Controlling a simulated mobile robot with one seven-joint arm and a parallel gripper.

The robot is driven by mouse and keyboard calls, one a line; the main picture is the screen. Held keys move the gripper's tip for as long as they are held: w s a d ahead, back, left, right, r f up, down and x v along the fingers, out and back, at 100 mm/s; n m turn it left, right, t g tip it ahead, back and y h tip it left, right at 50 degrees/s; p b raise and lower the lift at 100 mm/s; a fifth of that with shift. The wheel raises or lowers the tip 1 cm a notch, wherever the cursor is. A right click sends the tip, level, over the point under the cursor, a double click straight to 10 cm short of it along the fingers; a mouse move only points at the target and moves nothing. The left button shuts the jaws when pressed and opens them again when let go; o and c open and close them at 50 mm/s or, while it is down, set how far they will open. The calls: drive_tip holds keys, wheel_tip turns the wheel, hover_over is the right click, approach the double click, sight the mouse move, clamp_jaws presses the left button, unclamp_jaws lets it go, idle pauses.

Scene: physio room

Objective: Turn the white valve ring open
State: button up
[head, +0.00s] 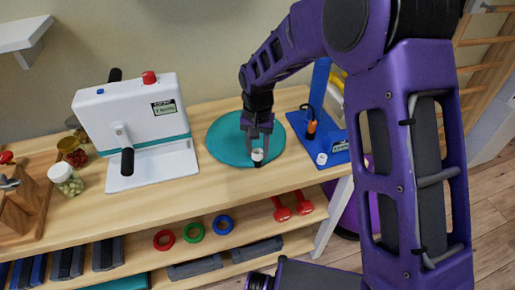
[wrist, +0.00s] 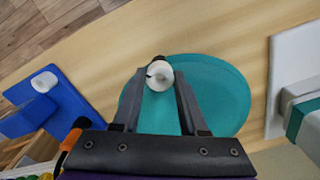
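My gripper (head: 257,150) points down over the round teal mat (head: 222,142) on the wooden table. A small white ring-like piece (head: 257,155) sits between its fingertips; it also shows in the wrist view (wrist: 159,75), with a finger close on each side and no clear gap. I cannot tell whether it touches the mat. A second small white round piece (head: 322,158) is on the base of the blue stand (head: 334,148), apart from my gripper; it shows at the left in the wrist view (wrist: 44,82). The frames do not make clear which white piece is the valve ring.
A white device (head: 140,110) with a black handle and red knob stands left of the mat. Jars (head: 66,178) stand further left. An orange-handled tool (head: 311,127) is by the blue stand. Coloured rings and red dumbbells (head: 282,210) lie on the lower shelf.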

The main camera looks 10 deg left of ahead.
clamp_jaws()
drive_tip(key=shift+n, duration=0.3)
drive_tip(key=n, duration=0.2)
drive_tip(key=shift+n+p, duration=0.35)
drive_tip(key=shift+n, duration=0.05)
drive_tip(key=n+p, duration=0.1)
drive_tip(key=n, duration=0.3)
drive_tip(key=shift+r, duration=0.1)
drive_tip(key=n, duration=0.4)
drive_tip(key=shift+p, duration=0.35)
drive_tip(key=shift+n+p, duration=0.45)
drive_tip(key=shift+n, duration=1.45)
